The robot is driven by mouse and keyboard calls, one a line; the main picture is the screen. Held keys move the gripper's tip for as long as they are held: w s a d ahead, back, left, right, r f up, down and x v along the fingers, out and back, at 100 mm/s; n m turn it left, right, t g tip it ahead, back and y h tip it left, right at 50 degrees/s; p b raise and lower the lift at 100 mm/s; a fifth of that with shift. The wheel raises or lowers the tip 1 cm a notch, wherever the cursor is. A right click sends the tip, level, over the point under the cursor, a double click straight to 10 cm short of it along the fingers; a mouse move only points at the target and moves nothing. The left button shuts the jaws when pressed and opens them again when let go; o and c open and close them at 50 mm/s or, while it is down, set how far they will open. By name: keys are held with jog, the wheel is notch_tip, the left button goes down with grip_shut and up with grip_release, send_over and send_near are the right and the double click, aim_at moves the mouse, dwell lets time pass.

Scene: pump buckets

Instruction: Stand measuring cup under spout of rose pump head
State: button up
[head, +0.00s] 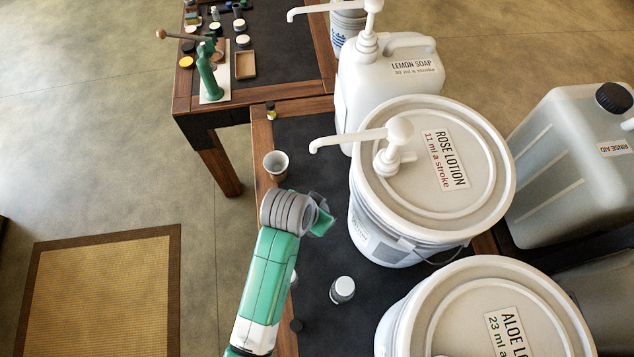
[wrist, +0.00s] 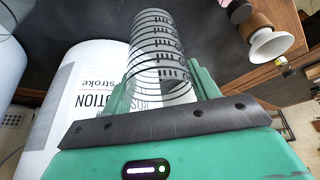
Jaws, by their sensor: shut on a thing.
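A clear measuring cup with dark graduation rings (wrist: 163,48) is held between the green fingers of my gripper (wrist: 163,92) in the wrist view. My gripper (head: 321,219) is beside the left side of the rose lotion bucket (head: 375,232) in the head view; the cup cannot be made out there. The white rose pump head (head: 398,135) stands on the bucket's lid, its spout (head: 345,140) pointing left over the dark mat. My gripper is below the spout in the picture. The bucket's label side also shows in the wrist view (wrist: 92,72).
A small lidded jar (head: 342,289) stands on the dark mat. The lemon soap jug (head: 385,85) is behind the rose bucket, and the aloe bucket (head: 450,300) is in front.

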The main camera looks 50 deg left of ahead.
jog(key=shift+f+b, duration=0.4)
jog(key=shift+f, duration=2.95)
jog(key=o, duration=1)
jog(key=shift+f, duration=0.15)
jog(key=shift+c, duration=0.2)
jog(key=p+v, duration=0.2)
jog(key=v, duration=1)
